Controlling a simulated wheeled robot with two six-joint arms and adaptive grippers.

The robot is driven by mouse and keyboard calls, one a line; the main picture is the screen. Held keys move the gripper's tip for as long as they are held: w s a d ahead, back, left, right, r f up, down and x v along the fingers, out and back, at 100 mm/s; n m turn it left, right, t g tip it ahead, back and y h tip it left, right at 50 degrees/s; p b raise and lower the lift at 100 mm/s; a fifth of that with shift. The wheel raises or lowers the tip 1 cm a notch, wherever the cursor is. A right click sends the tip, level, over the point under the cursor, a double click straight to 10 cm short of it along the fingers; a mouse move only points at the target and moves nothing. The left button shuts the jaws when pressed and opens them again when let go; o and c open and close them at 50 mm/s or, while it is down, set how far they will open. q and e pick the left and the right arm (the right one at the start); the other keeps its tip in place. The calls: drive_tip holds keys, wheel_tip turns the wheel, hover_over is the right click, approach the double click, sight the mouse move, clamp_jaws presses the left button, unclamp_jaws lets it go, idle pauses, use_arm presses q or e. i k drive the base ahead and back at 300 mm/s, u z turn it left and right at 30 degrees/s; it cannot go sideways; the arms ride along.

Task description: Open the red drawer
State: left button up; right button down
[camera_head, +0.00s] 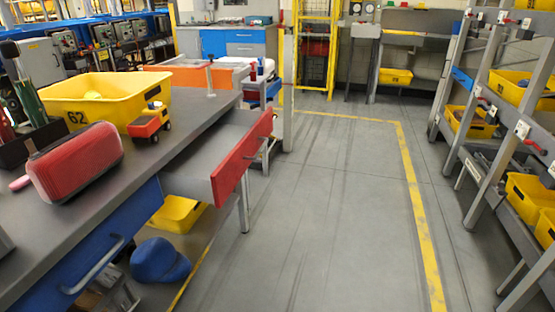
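The red drawer (241,160) is under the grey workbench on the left. It is pulled out, with its red front standing well clear of the bench edge and part of its grey inside showing. A handle shows at the right side of its front. Neither of my grippers is in view, and no arm touches the drawer.
The workbench (95,215) holds a yellow bin (105,105), a red case (75,172) and a toy truck (150,123). A blue drawer (90,255) is nearer. A blue cap (160,262) lies below. Shelves with yellow bins stand right. The middle floor (330,200) is clear.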

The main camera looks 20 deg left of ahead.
sight(209, 169)
drive_tip(key=z, duration=0.45)
drive_tip(key=k, duration=1)
drive_tip(key=u, duration=0.55)
drive_tip(key=i, duration=1.55)
drive_tip(key=z, duration=0.55)
